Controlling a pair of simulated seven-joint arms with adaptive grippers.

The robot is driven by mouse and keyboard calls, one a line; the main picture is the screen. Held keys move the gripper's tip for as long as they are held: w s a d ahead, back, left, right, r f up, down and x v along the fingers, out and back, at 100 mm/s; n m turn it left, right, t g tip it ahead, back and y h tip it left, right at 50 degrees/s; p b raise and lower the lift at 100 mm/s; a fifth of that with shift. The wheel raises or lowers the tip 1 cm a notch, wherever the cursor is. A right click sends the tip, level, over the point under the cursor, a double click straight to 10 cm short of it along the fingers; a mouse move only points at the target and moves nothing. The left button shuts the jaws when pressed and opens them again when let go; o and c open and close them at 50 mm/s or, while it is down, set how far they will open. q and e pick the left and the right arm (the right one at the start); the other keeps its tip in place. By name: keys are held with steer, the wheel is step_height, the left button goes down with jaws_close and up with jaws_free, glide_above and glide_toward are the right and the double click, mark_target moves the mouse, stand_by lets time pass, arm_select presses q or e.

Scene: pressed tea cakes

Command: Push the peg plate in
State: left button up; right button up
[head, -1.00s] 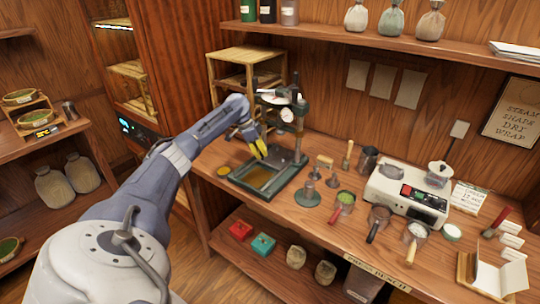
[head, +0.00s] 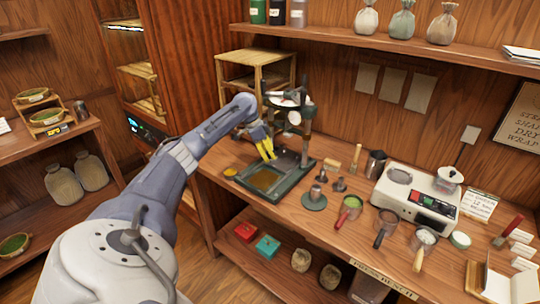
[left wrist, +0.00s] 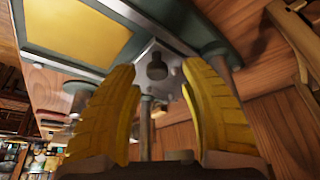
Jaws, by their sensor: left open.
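The press (head: 303,125) stands on the bench with a dark green tray base (head: 262,196) that holds a yellowish panel (head: 264,179). What looks like the peg plate (head: 288,157) is a grey plate at the back of this base. In the left wrist view the grey plate (left wrist: 177,66) carries a dark round knob (left wrist: 157,66) and small pegs. My left gripper (head: 267,154) has yellow fingers and is open over the base, in front of the plate. In the left wrist view the knob appears between its fingertips (left wrist: 160,78); contact cannot be told. My right gripper is not in view.
A wooden rack (head: 255,80) stands behind the press. A small yellow dish (head: 230,172) sits left of the base. A shelf (head: 400,45) overhangs the bench.

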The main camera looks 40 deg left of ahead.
arm_select(q)
steer(key=v, duration=1.1)
steer(key=shift+w, duration=0.1)
